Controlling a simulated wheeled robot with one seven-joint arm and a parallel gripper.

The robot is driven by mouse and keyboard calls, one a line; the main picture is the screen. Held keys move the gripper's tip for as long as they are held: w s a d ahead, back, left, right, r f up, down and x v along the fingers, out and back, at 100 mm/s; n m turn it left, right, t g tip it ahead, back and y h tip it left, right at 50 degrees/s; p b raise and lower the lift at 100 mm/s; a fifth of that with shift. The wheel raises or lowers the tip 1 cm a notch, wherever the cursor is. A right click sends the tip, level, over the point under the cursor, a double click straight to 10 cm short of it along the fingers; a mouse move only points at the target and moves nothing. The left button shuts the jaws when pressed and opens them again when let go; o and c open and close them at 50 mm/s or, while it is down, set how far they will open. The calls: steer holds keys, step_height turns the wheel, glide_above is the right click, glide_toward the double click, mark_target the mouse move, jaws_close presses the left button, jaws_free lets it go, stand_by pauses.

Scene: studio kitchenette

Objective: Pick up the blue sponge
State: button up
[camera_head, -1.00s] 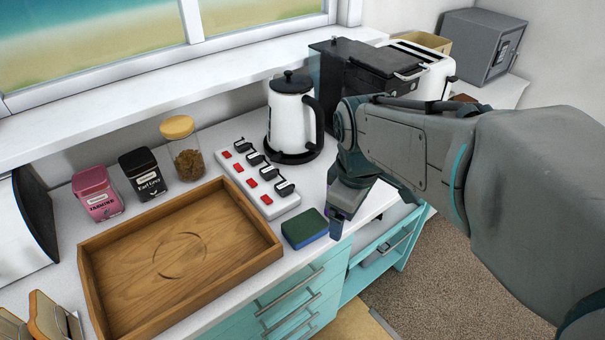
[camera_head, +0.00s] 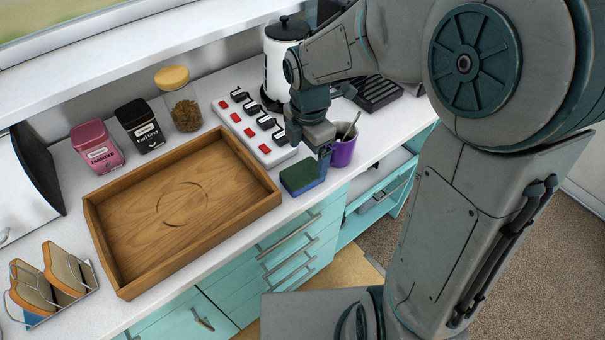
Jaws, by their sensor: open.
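The blue sponge (camera_head: 301,179) has a dark green top and blue sides. It lies on the white counter, just right of the wooden tray. My gripper (camera_head: 322,168) points down at the sponge's right side, very close to it. One finger shows at the sponge's right edge; the other is hidden, and I cannot tell whether they touch the sponge. The gripper is open and the sponge rests on the counter.
The wooden tray (camera_head: 100,232) is left of the sponge. A power strip (camera_head: 244,127) with plugs lies behind it. A purple mug (camera_head: 344,150) stands close to the right of my gripper. A white kettle (camera_head: 276,72) stands behind. The counter's front edge is near the sponge.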

mark_target(305, 171)
steer(key=shift+w+a+f, duration=0.15)
steer(key=shift+f, duration=1.7)
steer(key=shift+w+a+f, duration=0.1)
steer(key=shift+f, duration=1.7)
steer(key=c, duration=1.1)
